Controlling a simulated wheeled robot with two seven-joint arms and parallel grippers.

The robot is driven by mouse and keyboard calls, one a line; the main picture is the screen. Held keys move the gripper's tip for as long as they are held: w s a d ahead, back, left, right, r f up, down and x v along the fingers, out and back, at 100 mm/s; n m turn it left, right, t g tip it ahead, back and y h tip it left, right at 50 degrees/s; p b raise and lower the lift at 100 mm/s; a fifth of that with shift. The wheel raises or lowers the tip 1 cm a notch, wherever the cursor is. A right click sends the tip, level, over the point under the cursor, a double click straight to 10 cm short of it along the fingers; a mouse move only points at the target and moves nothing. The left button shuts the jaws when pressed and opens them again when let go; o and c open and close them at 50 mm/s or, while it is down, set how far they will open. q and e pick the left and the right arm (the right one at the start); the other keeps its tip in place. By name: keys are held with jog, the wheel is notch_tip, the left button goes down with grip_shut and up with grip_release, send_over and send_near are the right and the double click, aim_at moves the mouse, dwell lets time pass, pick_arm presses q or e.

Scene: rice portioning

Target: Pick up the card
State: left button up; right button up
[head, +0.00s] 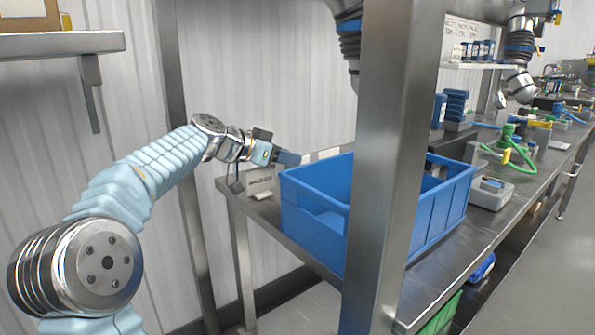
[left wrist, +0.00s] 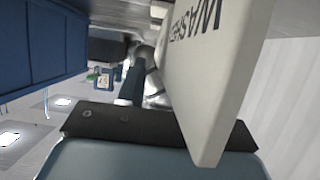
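A pale card (head: 259,180) with dark lettering stands on the near left end of the metal bench, left of the blue crate. In the left wrist view the white card (left wrist: 222,85) is large and close, and part of its lettering reads like "WASHED". My left gripper (head: 277,150) is just above and beside the card. In the left wrist view, a dark pad and blue-grey part of it (left wrist: 140,128) lie behind the card's lower end. I cannot tell whether the fingers are apart or touch the card. My right gripper is not in view.
The blue crate (head: 315,206) stands right beside the gripper. A thick metal post (head: 384,150) crosses in front of it. A shelf (head: 60,44) hangs upper left.

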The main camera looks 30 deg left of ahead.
pick_arm(q)
jog(key=shift+w+d+f, duration=0.2)
jog(key=shift+w+d, duration=0.1)
jog(key=shift+w, duration=0.3)
grip_shut()
